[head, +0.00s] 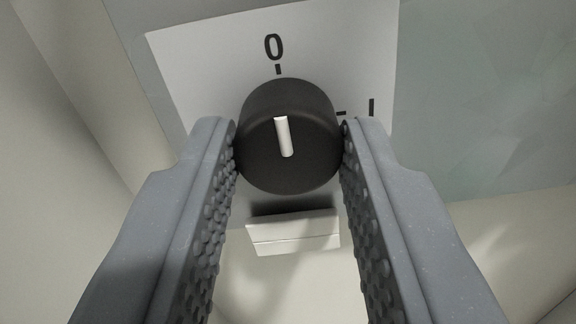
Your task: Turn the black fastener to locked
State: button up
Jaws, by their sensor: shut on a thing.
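The black fastener (307,160) is a round black knob with a white pointer line on its face. It sits on a white label plate (190,62) in the head view. The label has a "0" with a tick at the top and an "I" mark with a tick at the right. The white line points up, toward the "0" tick. My gripper (290,140) is shut on the knob, with one grey studded finger at its left side and one at its right. The fingers hide parts of the label at the lower left and lower right.
A small pale block or ledge (294,233) juts out just below the knob, between my fingers. A grey-green panel (480,95) lies to the right of the label. Pale walls stand at the left and below.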

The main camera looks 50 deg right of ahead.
jog(key=shift+a+m, duration=0.15)
jog(key=shift+m, duration=0.25)
jog(key=m+b, duration=0.2)
jog(key=m, duration=0.1)
jog(key=shift+f+m, duration=0.15)
jog(key=shift+m, duration=0.15)
jog(key=m+b, duration=0.3)
jog(key=m, duration=0.1)
jog(key=m+b, duration=0.3)
jog(key=m, duration=0.1)
jog(key=shift+s+f, duration=0.1)
jog(key=shift+f, duration=0.05)
jog(key=m+b, duration=0.4)
jog(key=m, duration=0.1)
jog(key=shift+y, duration=0.4)
jog(key=shift+d, duration=0.2)
jog(key=o, duration=1)
